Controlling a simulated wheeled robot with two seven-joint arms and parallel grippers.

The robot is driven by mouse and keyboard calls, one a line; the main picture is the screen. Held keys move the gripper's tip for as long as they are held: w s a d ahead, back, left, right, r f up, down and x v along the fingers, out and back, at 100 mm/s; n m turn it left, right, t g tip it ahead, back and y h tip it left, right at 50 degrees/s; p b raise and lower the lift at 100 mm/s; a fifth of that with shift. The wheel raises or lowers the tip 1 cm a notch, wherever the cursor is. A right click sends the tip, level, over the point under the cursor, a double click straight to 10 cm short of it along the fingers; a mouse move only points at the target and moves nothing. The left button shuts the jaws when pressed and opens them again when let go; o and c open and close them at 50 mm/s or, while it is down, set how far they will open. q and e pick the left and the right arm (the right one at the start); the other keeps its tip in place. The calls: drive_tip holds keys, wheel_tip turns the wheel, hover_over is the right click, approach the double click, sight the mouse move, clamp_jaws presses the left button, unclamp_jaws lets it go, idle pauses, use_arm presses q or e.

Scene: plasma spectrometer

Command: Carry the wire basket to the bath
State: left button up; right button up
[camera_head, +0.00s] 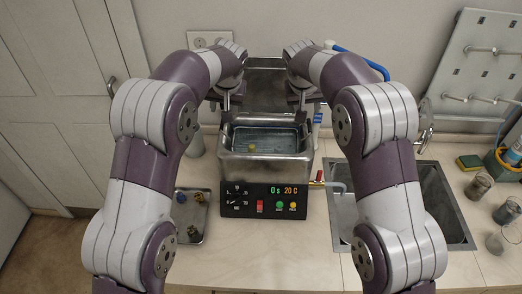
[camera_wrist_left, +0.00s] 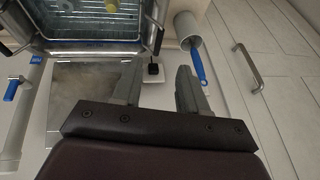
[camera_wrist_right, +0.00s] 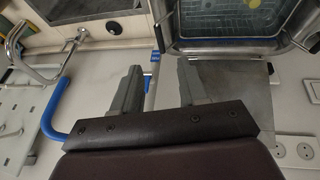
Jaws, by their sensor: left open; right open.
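The bath (camera_head: 265,170) is a steel tank with a black control panel in front, reading 0 s and 20 C. The wire basket appears as a grid inside the tank, low in the bluish liquid (camera_head: 275,140), with a small yellow item (camera_head: 252,147) in it. The basket's mesh also shows in the left wrist view (camera_wrist_left: 95,28) and the right wrist view (camera_wrist_right: 220,18). My left gripper (camera_head: 222,102) is open and empty at the tank's back left. My right gripper (camera_head: 302,100) is open and empty at its back right. Both are apart from the basket.
A metal sink (camera_head: 430,205) with a tap lies right of the bath. A small tray (camera_head: 191,225) with several parts lies left. A grey cup holding a blue-handled tool (camera_wrist_left: 187,28) stands near my left gripper. A pegboard (camera_head: 480,60) and jars (camera_head: 508,212) are at right.

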sight(222, 124)
use_arm(q)
drive_tip(key=x, duration=1.2)
drive_tip(key=shift+w, duration=0.35)
use_arm(e)
drive_tip(key=x, duration=1.2)
drive_tip(key=shift+w, duration=0.4)
use_arm(q)
drive_tip(key=shift+w+f, duration=0.1)
drive_tip(key=shift+f, duration=0.35)
use_arm(e)
drive_tip(key=shift+d+f, duration=0.15)
drive_tip(key=shift+f, duration=0.3)
drive_tip(key=shift+w, duration=0.1)
use_arm(q)
clamp_jaws()
use_arm(e)
clamp_jaws()
